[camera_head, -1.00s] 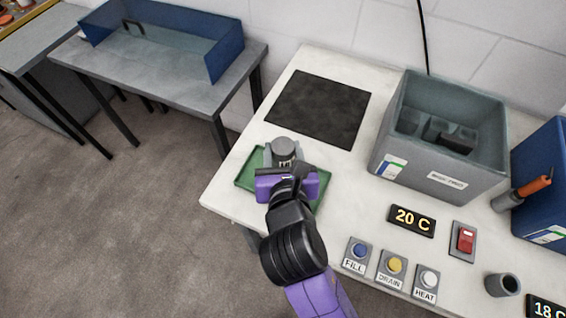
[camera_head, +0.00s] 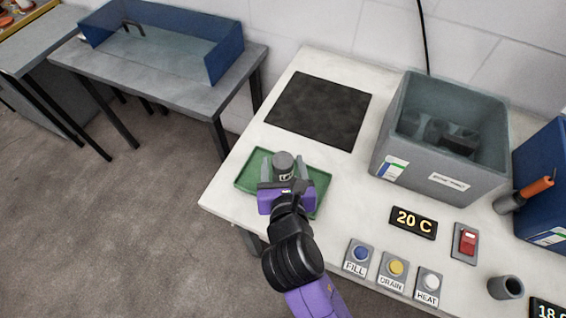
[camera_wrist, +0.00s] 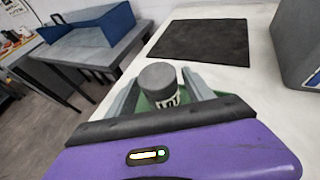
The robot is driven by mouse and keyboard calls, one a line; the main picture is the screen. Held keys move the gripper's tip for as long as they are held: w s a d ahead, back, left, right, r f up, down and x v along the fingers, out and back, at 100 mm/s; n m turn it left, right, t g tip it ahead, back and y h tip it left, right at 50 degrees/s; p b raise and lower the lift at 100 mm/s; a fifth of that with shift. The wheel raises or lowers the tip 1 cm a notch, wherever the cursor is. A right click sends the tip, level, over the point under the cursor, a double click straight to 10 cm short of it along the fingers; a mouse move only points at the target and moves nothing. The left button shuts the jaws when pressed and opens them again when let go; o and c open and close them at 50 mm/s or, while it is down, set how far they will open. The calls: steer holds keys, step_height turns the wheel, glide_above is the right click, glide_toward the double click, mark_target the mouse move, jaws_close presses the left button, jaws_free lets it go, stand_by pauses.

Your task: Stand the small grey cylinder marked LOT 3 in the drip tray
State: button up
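The small grey cylinder (camera_head: 283,161) stands upright over the floor of the green drip tray (camera_head: 250,168); its base is hidden by my gripper. In the wrist view the cylinder (camera_wrist: 159,78) shows a grey top and a white label with black letters, partly cut off. My gripper (camera_head: 285,165) is open, with one finger on each side of the cylinder. In the wrist view, narrow gaps show between the cylinder and the fingers (camera_wrist: 160,85). Green tray surface shows between the fingers.
A dark mat (camera_head: 319,110) lies behind the tray. A grey bin (camera_head: 400,150) with dark items stands to the right. A 20 C display (camera_head: 413,222), a red switch (camera_head: 466,241) and FILL, DRAIN and HEAT buttons (camera_head: 393,268) lie front right. The table's left edge is close to the tray.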

stand_by(0.3)
steer(key=shift+s+r, duration=0.1)
steer(key=shift+r, duration=0.05)
steer(key=v, duration=1.1)
steer(key=shift+s, duration=0.4)
steer(key=shift+d, duration=0.1)
steer(key=s+d+f+m, duration=0.1)
steer(key=d+m, duration=0.1)
steer(key=s+d+f+m, duration=0.1)
steer(key=s+d+m, duration=0.1)
steer(key=m, duration=0.1)
steer(key=s+d+f+m+y, duration=0.1)
steer(key=d+f+m, duration=0.1)
steer(key=m, duration=0.1)
steer(key=shift+s+f, duration=0.15)
steer(key=shift+s, duration=0.1)
steer(key=s+d+r+m+h, duration=0.1)
steer(key=s+d+r+m, duration=0.2)
steer(key=s+d+m, duration=0.4)
steer(key=s+d+r+m+t+h, duration=0.1)
steer(key=s+d+r+m, duration=0.2)
steer(key=m, duration=1.9)
steer(key=s+d, duration=0.5)
steer(key=s, duration=0.1)
steer(key=shift+s+m+t+h, duration=0.2)
steer(key=shift+m+t+h, duration=0.1)
steer(key=shift+h, duration=0.1)
